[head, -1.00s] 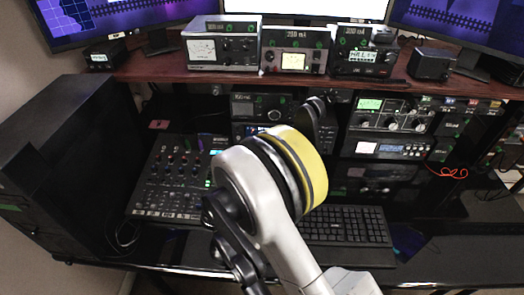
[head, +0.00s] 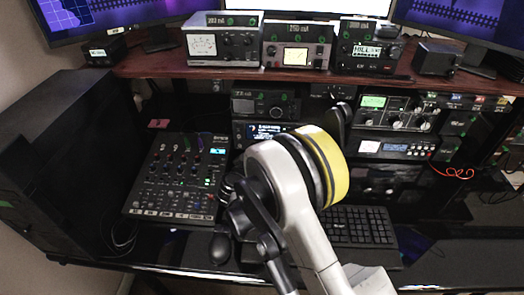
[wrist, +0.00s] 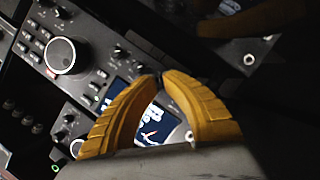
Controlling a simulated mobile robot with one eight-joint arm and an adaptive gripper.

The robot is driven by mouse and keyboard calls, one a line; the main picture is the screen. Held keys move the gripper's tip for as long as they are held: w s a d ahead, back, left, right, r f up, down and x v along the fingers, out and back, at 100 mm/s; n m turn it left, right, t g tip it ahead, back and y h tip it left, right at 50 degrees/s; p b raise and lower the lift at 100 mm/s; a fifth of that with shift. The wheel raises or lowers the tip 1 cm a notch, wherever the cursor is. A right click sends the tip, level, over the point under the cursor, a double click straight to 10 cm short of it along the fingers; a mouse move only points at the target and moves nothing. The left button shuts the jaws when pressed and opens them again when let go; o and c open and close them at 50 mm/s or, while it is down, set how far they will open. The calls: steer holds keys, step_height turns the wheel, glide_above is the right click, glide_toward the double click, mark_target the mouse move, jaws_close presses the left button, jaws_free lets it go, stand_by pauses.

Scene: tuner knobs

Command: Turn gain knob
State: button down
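No label in view lets me pick out the gain knob. The wrist view looks closely at a radio front panel with a large pale-rimmed knob (wrist: 60,55), a small dark knob (wrist: 119,53) and a blue-and-white screen (wrist: 155,122). My gripper (wrist: 161,75) has two yellow fingers arched in front of this panel. Their tips almost meet near the small knobs' row, right of the large knob. Whether anything small is between the tips is too dark to tell. In the head view my arm hides the gripper, in front of the stacked black radios (head: 262,104).
A mixer (head: 178,178) lies left of my arm, and a keyboard (head: 358,226) lies right of it. A receiver with several knobs (head: 392,112) stands right. Metering boxes (head: 222,44) line the wooden shelf (head: 160,66) above. A black computer case (head: 70,150) stands left.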

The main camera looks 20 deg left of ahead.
mark_target(265, 124)
steer(key=shift+a+f+n+t+h, duration=0.1)
steer(key=shift+n+t+h, duration=0.3)
steer(key=shift+n, duration=0.6)
steer(key=shift+n+t+h, duration=0.4)
steer(key=shift+n, duration=0.8)
steer(key=c, duration=1.7)
jaws_free()
step_height(265, 124, up, 10)
steer(key=shift+r, duration=0.1)
